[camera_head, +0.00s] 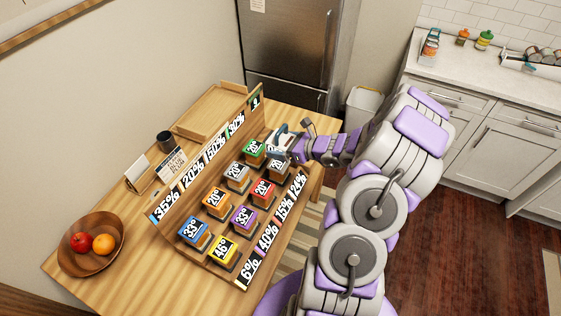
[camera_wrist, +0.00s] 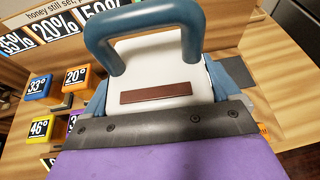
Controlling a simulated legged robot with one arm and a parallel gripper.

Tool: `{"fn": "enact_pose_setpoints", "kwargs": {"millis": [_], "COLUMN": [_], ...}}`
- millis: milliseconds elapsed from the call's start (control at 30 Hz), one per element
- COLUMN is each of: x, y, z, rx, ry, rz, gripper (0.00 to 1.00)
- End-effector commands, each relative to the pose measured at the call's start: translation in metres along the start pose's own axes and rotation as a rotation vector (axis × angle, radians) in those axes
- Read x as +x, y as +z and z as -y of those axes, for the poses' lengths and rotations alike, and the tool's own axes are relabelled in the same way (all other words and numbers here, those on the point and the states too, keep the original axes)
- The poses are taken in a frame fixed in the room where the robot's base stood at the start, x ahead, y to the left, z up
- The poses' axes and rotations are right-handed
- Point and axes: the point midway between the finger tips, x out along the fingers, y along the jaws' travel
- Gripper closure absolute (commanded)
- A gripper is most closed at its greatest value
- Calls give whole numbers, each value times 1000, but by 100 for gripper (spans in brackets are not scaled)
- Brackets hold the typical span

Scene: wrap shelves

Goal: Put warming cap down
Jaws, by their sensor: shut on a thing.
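The warming cap (camera_wrist: 150,62) fills the middle of the wrist view: a white body with a dark red-brown strip and a thick teal loop handle. In the head view the cap (camera_head: 281,137) is small and partly hidden by my gripper (camera_head: 290,146). My gripper is shut on the cap at the far right end of the display board (camera_head: 190,221), beside the green-topped block (camera_head: 253,149). I cannot tell whether the cap touches anything below.
Several number-topped blocks, such as the yellow one (camera_head: 222,250), stand in rows between percentage strips. A wooden tray (camera_head: 212,112), a dark cup (camera_head: 164,141) and a fruit bowl (camera_head: 92,244) are on the table. A fridge (camera_head: 290,45) stands behind.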

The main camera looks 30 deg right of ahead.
Motion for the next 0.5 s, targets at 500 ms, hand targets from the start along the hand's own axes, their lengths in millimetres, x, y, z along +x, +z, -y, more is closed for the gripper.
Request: {"fn": "enact_pose_setpoints", "kwargs": {"millis": [500], "x": [-77], "y": [-117], "z": [-8], "rx": [-11], "ry": [50], "rz": [2], "gripper": [64]}}
